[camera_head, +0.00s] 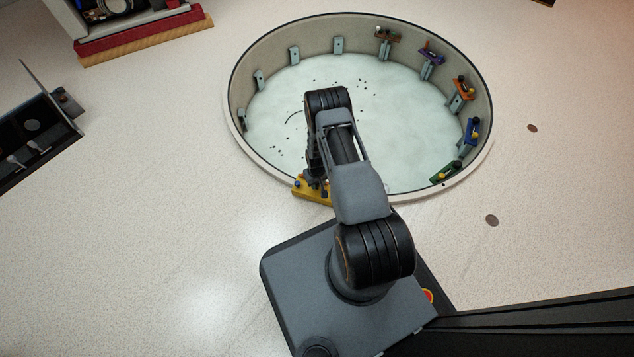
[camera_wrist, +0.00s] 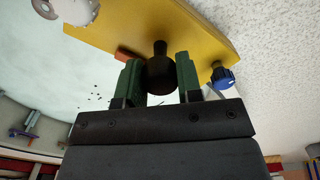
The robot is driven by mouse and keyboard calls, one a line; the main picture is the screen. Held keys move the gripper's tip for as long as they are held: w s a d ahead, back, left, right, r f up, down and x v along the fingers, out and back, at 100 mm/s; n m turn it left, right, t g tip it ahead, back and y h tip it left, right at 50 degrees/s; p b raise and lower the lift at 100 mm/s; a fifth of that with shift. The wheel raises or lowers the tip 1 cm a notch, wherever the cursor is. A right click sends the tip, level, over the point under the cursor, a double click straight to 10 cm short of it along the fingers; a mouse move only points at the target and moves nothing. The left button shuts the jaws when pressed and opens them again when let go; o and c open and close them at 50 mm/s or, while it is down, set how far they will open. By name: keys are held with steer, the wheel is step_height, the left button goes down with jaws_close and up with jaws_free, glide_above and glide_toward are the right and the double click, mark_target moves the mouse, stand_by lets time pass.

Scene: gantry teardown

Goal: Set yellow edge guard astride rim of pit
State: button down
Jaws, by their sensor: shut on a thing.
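The yellow edge guard (camera_head: 313,191) is at the near rim of the round pit (camera_head: 236,140), partly hidden by my arm. In the wrist view the guard (camera_wrist: 190,30) is a flat yellow plate with a dark round knob (camera_wrist: 160,77) and a blue knob (camera_wrist: 222,77). My gripper (camera_wrist: 160,72) is shut on the dark knob, with a green finger on each side. The wrist view shows pale pit floor on the left and speckled ground on the right of the guard. I cannot tell whether the guard rests on the rim or hangs above it.
Coloured pieces, including purple (camera_head: 432,57), blue (camera_head: 472,131) and green (camera_head: 446,172), sit along the pit's right wall. Grey brackets (camera_head: 294,54) line the left wall. A dark open case (camera_head: 35,135) stands at the left.

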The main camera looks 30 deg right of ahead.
steer(key=shift+f+b, duration=0.3)
steer(key=shift+b, duration=0.05)
steer(key=c, duration=0.7)
jaws_free()
step_height(320, 180, up, 14)
steer(key=p, duration=0.6)
steer(key=w+a+r+t+p, duration=0.15)
steer(key=r+p, duration=0.65)
steer(key=r, duration=1.2)
steer(key=a+r+p, duration=0.3)
steer(key=r+p, duration=0.5)
steer(key=r, duration=1.3)
steer(key=s+a+r+p, duration=0.1)
steer(key=s+r+p, duration=0.4)
steer(key=r, duration=0.7)
steer(key=s+a+r+t+p, duration=0.1)
steer(key=s+r+p, duration=0.5)
steer(key=r, duration=0.6)
steer(key=s+a+r+t+p, duration=0.1)
steer(key=s+a+r+p, duration=0.2)
steer(key=r, duration=1)
steer(key=s+p, duration=0.3)
steer(key=p, duration=0.2)
steer(key=shift+s, duration=0.25)
